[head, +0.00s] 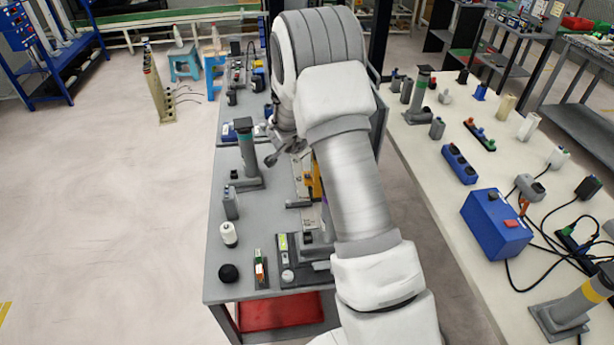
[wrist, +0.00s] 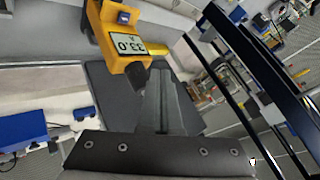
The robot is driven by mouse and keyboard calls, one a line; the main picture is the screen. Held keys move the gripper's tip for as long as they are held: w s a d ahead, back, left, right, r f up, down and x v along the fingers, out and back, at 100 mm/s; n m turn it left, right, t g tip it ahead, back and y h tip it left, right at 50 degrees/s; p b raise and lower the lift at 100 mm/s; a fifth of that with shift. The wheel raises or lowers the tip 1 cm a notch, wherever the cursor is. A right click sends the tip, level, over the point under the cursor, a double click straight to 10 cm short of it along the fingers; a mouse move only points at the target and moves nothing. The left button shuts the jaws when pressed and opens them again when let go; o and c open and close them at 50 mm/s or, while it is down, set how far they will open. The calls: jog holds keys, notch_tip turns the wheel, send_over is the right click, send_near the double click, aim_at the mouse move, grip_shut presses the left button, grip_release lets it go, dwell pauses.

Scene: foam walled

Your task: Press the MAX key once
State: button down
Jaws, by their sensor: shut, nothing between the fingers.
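A yellow handheld meter (wrist: 115,42) shows at the upper middle of the wrist view, with a lit display (wrist: 127,44) of digits. A small blue key (wrist: 124,17) sits on its face beside the display; I cannot read a MAX label on it. In the head view only a yellow strip of the meter (head: 316,182) shows, mostly hidden behind my arm. My gripper (wrist: 164,72) is shut and empty, its fingers apart in the picture from the blue key, below and right of it. In the head view my gripper (head: 284,153) hangs above the grey bench.
The grey bench (head: 217,180) carries a grey post (head: 247,155), a white bottle (head: 228,234), a black ball (head: 229,273) and small modules. A white table (head: 420,150) at right holds a blue box (head: 496,224) and cables.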

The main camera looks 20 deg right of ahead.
jog(key=b, duration=0.8)
send_over(305, 180)
jog(key=shift+w+d+f, duration=0.1)
jog(key=shift+f, duration=4.15)
jog(key=shift+f, duration=0.15)
jog(key=shift+f, duration=0.25)
jog(key=shift+f+b, duration=0.3)
jog(key=shift+f, duration=0.1)
jog(key=shift+r+p, duration=0.8)
jog(key=shift+p, duration=0.05)
notch_tip(305, 180, up, 5)
jog(key=p, duration=0.5)
